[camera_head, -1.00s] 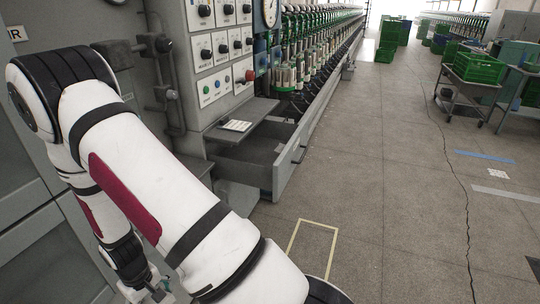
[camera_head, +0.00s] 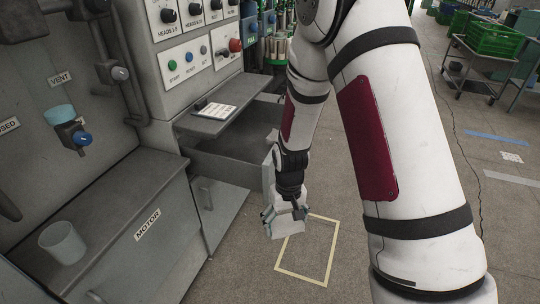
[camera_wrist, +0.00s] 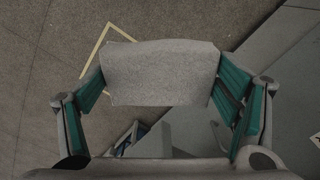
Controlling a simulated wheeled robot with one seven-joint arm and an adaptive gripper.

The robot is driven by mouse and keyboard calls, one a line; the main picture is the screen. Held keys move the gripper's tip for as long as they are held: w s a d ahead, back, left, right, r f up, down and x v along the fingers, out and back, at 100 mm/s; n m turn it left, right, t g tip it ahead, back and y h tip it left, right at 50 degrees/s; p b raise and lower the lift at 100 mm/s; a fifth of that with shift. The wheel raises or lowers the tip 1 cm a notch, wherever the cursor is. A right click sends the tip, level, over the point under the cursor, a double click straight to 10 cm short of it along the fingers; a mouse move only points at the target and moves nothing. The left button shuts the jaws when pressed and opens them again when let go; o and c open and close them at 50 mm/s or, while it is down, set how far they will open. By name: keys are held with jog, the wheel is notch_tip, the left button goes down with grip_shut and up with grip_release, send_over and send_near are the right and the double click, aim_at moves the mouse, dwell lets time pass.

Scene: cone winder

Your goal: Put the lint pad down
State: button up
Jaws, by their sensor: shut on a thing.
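The lint pad (camera_wrist: 160,72) is a grey, flat, roughly rectangular piece. In the wrist view it spans the space between the green-lined fingers of my gripper (camera_wrist: 160,92). My gripper is shut on its two sides. In the head view my gripper (camera_head: 286,214) points down with the pale pad (camera_head: 288,230) at its tips. It hangs in front of the machine, near the open drawer's front and the yellow taped outline (camera_head: 304,275) on the floor. The height of the pad above the floor is hard to tell.
An open grey drawer (camera_head: 225,163) sits under a shelf (camera_head: 205,125) with a printed card (camera_head: 215,109). A translucent cup (camera_head: 62,243) stands on the motor housing (camera_head: 110,205) at left. A blue-knobbed valve (camera_head: 80,137) is above it.

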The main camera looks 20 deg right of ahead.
aim_at(287, 214)
jog(key=w+b, duration=0.1)
jog(key=w+d+b, duration=0.1)
jog(key=b, duration=0.1)
jog(key=shift+d+r, duration=0.1)
jog(key=shift+r, duration=0.1)
jog(key=shift+w+d+r+b, duration=0.1)
jog(key=shift+w+r+b, duration=0.2)
jog(key=shift+b, duration=0.95)
jog(key=b, duration=0.3)
jog(key=shift+w+r, duration=0.1)
jog(key=shift+r, duration=0.3)
jog(key=b, duration=0.1)
jog(key=r+b, duration=0.1)
jog(key=b, duration=0.1)
jog(key=shift+s, duration=0.25)
jog(key=shift+s+r+b, duration=0.15)
jog(key=shift+b, duration=0.55)
